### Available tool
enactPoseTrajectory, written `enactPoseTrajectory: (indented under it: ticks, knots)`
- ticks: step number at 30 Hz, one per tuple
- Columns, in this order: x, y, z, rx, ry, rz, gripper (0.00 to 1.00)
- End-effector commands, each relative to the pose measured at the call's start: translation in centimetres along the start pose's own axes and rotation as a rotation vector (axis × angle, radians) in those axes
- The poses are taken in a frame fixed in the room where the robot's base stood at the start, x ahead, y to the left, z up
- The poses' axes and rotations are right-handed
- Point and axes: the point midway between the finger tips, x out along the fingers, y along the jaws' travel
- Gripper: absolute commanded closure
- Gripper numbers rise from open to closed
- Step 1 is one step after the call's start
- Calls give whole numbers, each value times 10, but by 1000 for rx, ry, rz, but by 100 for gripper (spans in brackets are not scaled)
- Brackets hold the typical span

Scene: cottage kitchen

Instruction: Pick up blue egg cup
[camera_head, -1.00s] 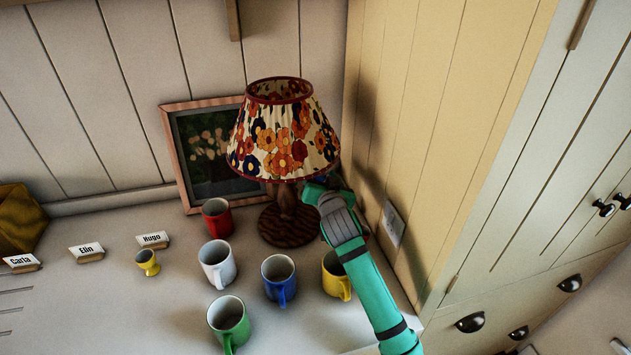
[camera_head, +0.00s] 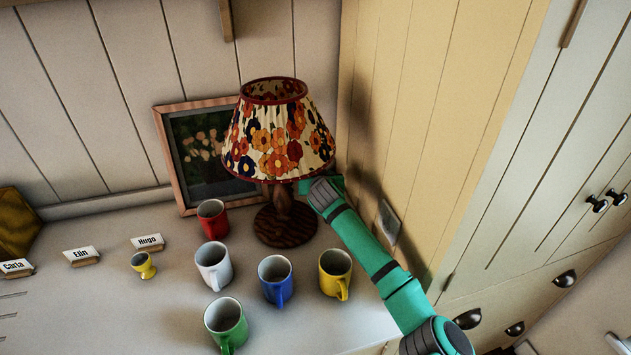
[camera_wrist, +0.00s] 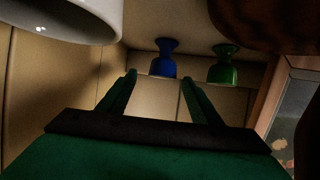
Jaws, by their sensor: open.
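The blue egg cup (camera_wrist: 164,66) shows in the wrist view, beyond my gripper and roughly in line with the gap between its fingers. The wrist picture looks upside down, with the counter at its top, so the cup seems to stand upright. My gripper (camera_wrist: 159,77) is open, its two green fingers apart with nothing between them. The cup appears apart from the fingers. In the head view the lamp (camera_head: 278,135) hides the cup and my fingers; my arm reaches in behind its right side.
A green egg cup (camera_wrist: 224,70) stands beside the blue one. A white rounded object (camera_wrist: 60,18) and the dark lamp base (camera_wrist: 270,20) flank my gripper closely. Red (camera_head: 213,220), white (camera_head: 212,268), blue (camera_head: 276,282), yellow (camera_head: 335,274) and green (camera_head: 226,325) mugs stand in front.

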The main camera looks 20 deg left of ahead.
Motion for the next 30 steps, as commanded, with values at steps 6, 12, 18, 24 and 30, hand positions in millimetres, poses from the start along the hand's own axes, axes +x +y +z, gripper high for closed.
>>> enactPoseTrajectory:
  ticks: [6,12,18,24,30]
  knots:
    - [26,-3,3,-4,0,1,42]
    - [45,-4,4,-2,0,0,42]
    - [49,-5,4,-1,1,-2,42]
    - [49,-4,4,0,1,-1,58]
    - [49,-4,4,0,1,-1,85]
